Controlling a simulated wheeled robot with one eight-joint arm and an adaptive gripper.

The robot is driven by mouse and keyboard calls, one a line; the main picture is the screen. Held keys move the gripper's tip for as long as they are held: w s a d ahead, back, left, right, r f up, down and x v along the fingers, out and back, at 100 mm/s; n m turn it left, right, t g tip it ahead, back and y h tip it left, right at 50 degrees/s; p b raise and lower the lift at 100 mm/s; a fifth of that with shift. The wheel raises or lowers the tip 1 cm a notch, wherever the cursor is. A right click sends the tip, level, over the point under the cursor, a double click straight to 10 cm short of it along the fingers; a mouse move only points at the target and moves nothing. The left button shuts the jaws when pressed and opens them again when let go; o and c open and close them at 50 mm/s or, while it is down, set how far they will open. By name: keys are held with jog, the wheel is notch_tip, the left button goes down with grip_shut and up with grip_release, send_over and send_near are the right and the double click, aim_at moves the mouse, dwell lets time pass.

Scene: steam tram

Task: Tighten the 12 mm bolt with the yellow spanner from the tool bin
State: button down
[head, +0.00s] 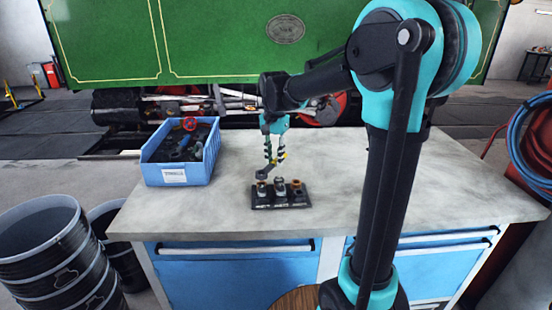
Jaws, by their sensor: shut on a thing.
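My gripper (274,158) hangs over the middle of the workbench, shut on a spanner (264,173). Most of the spanner looks dark grey, with a small yellow part at the fingers. Its ring-like head points down and left, just above or at the left bolt of a dark block; I cannot tell whether it touches. The block (290,204) sits on the bench with three bolts: left (262,188), middle (280,186) and right, more orange (297,186). Size marks are too small to read. The blue tool bin (172,174) stands at the bench's back left.
The bin holds dark tools and a red round item (189,124). The grey workbench (400,205) is clear right of the block. Black drums (45,250) stand left of it, and a green tram (220,40) stands behind. Coiled hoses (535,145) hang at the right.

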jog(key=s+a+f+n, duration=0.1)
jog(key=s+a+n, duration=0.1)
jog(key=a+n, duration=0.4)
jog(key=s+a+f+n, duration=0.2)
jog(key=a+n, duration=0.4)
jog(key=n, duration=1.1)
jog(key=shift+s+a+f, duration=0.15)
jog(key=shift+s+a, duration=0.1)
jog(key=shift+s, duration=0.05)
jog(key=shift+f, duration=1.15)
dwell(1.2)
jog(key=shift+w+d+m, duration=0.35)
jog(key=shift+w+m, duration=0.4)
jog(key=shift+m, duration=0.35)
jog(key=shift+s, duration=0.1)
jog(key=shift+s+a+n, duration=0.15)
jog(key=shift+s+n, duration=0.15)
jog(key=shift+n, duration=0.2)
jog(key=shift+w, duration=0.15)
